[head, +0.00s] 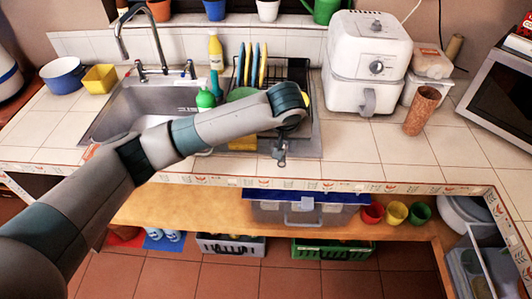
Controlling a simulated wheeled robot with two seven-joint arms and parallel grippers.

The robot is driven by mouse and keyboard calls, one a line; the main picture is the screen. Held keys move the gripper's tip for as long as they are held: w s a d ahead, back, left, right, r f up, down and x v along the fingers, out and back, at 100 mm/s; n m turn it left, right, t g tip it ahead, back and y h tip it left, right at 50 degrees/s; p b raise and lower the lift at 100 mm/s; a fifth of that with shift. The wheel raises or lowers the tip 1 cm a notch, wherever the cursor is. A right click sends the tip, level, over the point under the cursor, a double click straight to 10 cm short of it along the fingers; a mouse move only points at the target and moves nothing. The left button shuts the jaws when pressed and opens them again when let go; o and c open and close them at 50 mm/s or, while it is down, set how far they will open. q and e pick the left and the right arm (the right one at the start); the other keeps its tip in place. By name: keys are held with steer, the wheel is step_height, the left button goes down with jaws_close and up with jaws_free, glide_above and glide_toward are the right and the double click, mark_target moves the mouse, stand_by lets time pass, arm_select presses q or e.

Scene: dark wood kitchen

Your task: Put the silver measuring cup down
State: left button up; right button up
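My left arm reaches in from the left across the sink and counter. Its wrist is over the dish rack area, and my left gripper (281,155) points down at the front right of the rack's tray. It is small and dark here, so I cannot tell whether its fingers are open or shut on something. I cannot make out a silver measuring cup for certain; it may be hidden by my arm or be too small to tell at the gripper. My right gripper is not in view.
The dish rack (297,72) holds upright plates. The sink (120,110) is left, partly behind my arm. A white air fryer (367,62) and brown cylinder (422,110) stand right. The tiled counter (345,145) right of the tray is clear. A shelf below holds a lidded box (305,214).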

arm_select(q)
steer(key=a, duration=0.1)
steer(key=a+f+p, duration=0.1)
steer(key=a+f, duration=0.1)
steer(key=a, duration=0.1)
steer(key=shift+w+f, duration=0.1)
steer(key=shift+w, duration=0.3)
steer(key=shift+a+f, duration=0.25)
steer(key=shift+w, duration=0.1)
steer(key=shift+f+p, duration=0.4)
steer(key=shift+p, duration=0.05)
step_height(320, 180, down, 3)
steer(key=shift+r+p, duration=0.1)
steer(key=shift+p, duration=0.55)
steer(key=shift+f, duration=0.2)
steer(key=shift+f, duration=0.15)
